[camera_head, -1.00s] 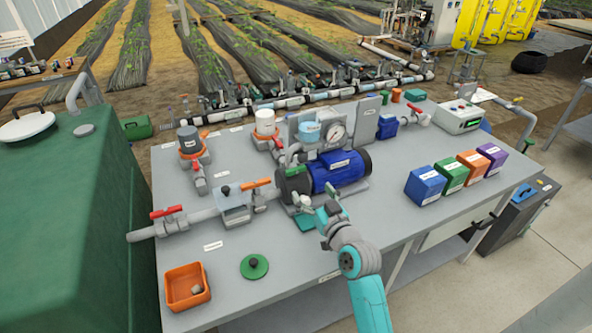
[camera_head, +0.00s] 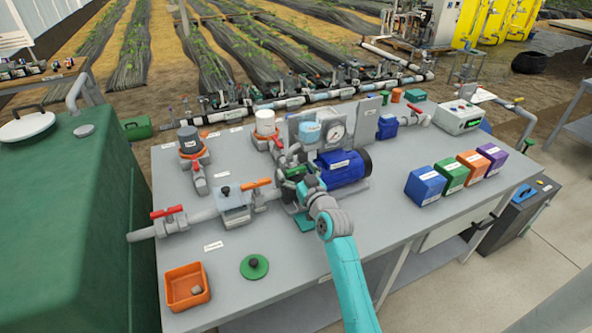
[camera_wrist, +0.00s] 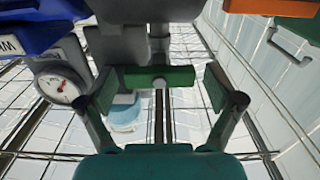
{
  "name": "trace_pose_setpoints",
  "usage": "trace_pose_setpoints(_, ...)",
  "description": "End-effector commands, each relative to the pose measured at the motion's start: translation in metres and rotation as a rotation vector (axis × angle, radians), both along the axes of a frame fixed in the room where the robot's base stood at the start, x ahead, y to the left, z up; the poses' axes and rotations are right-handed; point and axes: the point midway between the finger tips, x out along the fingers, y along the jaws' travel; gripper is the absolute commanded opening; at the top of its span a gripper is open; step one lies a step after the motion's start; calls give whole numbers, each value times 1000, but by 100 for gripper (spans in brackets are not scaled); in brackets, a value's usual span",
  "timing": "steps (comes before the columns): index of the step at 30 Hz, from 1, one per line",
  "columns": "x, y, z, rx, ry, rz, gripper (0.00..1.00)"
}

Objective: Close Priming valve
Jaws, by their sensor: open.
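A valve with a green bar handle (camera_head: 293,172) sits at the pump's front end; I take it as the priming valve, though no label on it is readable. In the wrist view the green handle (camera_wrist: 160,78) lies crosswise on a grey stem, between and ahead of my two fingers. My gripper (camera_wrist: 158,92) is open, one finger towards each end of the handle, with gaps that look narrow. Contact cannot be told. In the head view my gripper (camera_head: 298,186) reaches the pump's front end and partly hides the valve.
The blue pump motor (camera_head: 343,166) stands right of the valve, and a pressure gauge (camera_head: 335,132) behind it. An orange-handled valve (camera_head: 257,183) is close on the left. Labelled boxes (camera_head: 452,175) stand right.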

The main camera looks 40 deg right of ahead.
Motion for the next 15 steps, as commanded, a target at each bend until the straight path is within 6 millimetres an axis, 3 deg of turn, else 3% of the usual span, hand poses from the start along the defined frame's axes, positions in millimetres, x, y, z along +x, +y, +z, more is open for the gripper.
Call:
trace_pose_setpoints(10,3,-1,0,1,0,0,92)
trace_pose_setpoints(15,3,-1,0,1,0,0,49)
